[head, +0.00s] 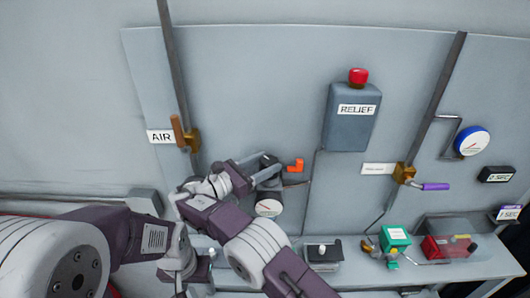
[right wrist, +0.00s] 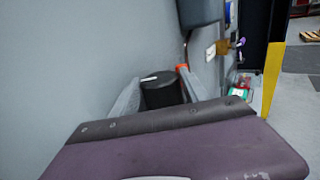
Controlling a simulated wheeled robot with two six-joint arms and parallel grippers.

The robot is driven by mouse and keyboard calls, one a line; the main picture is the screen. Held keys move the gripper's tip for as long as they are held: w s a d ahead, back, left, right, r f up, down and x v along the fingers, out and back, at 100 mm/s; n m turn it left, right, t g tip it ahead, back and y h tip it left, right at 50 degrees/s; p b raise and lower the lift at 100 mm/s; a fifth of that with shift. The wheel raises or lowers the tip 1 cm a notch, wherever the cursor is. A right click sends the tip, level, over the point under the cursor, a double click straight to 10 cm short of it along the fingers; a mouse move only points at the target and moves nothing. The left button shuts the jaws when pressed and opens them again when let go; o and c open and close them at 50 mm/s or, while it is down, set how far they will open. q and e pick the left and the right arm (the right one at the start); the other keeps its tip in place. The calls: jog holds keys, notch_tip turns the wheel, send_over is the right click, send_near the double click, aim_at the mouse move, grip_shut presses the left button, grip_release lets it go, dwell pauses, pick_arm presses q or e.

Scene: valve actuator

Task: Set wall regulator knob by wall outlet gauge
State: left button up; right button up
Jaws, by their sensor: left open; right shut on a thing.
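The black regulator knob (right wrist: 162,91), with a white mark on its top, sits between the two fingers of my right gripper (right wrist: 163,94) in the right wrist view. My right gripper (head: 266,169) is shut on it at the wall in the head view and hides much of the regulator. A round white gauge (head: 268,208) with a reddish needle sits just below that gripper; its reading is too small to tell. My left gripper (head: 193,272) is open, low at the left near the bench, partly hidden by my arms.
An orange handle (head: 295,165) is just right of the right gripper. The AIR valve (head: 184,135) is at left. The RELIEF box (head: 352,117) has a red button. A blue-rimmed gauge (head: 471,141) and purple-handled valve (head: 434,187) are at right. The bench (head: 345,282) carries several devices.

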pick_arm(q)
jog(key=shift+r+p, duration=0.3)
jog(key=shift+r, duration=0.3)
pick_arm(e)
jog(key=shift+r, duration=0.1)
jog(key=o, duration=1.1)
jog(key=shift+o, duration=1.3)
pick_arm(q)
jog(key=shift+s+d, duration=0.1)
jog(key=shift+s, duration=0.05)
pick_arm(e)
jog(key=shift+s+d, duration=0.1)
